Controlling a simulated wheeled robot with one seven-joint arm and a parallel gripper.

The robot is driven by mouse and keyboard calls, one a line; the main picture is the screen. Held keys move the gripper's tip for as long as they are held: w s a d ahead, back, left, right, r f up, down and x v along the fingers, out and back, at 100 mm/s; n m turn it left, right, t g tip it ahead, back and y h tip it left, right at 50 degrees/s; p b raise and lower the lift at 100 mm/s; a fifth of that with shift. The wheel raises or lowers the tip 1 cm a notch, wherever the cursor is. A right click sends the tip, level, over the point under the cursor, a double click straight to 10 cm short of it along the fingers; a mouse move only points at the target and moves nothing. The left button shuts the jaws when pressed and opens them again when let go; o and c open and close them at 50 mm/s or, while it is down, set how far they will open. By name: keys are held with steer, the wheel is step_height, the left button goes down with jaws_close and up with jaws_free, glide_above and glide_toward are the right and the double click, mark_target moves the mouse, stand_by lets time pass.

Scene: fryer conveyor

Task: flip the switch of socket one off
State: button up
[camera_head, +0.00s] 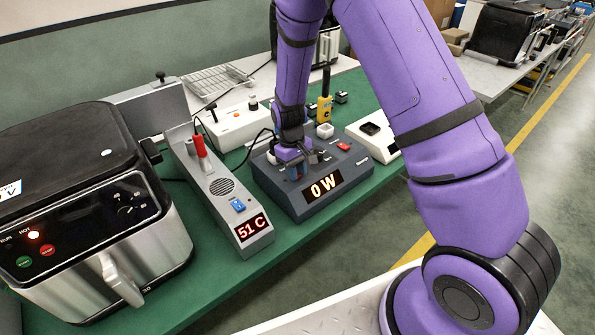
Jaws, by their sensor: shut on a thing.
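A dark blue-grey socket box (350,180) with a lit "0 W" display (323,186) stands on the green bench mat. A red switch (344,146) shows on its right side, beside a white plug-like block (325,130). My gripper (295,171) points down at the box's left side, just behind the display. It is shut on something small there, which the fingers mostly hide. I cannot see socket one's switch clearly or tell which way it is set.
A grey "51 C" thermometer unit (218,205) with a blue switch and red-handled probe stands just left of the box. A large air fryer (70,230) is further left. A white device (372,140) sits close on the right, and a white box (232,128) behind.

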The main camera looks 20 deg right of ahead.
steer(key=shift+g, duration=0.4)
steer(key=o, duration=0.9)
steer(key=shift+w+r, duration=0.1)
steer(key=v, duration=1)
steer(key=shift+w+a+r, duration=0.1)
steer(key=shift+a+r, duration=0.1)
steer(key=shift+r, duration=0.1)
steer(key=shift+r, duration=0.1)
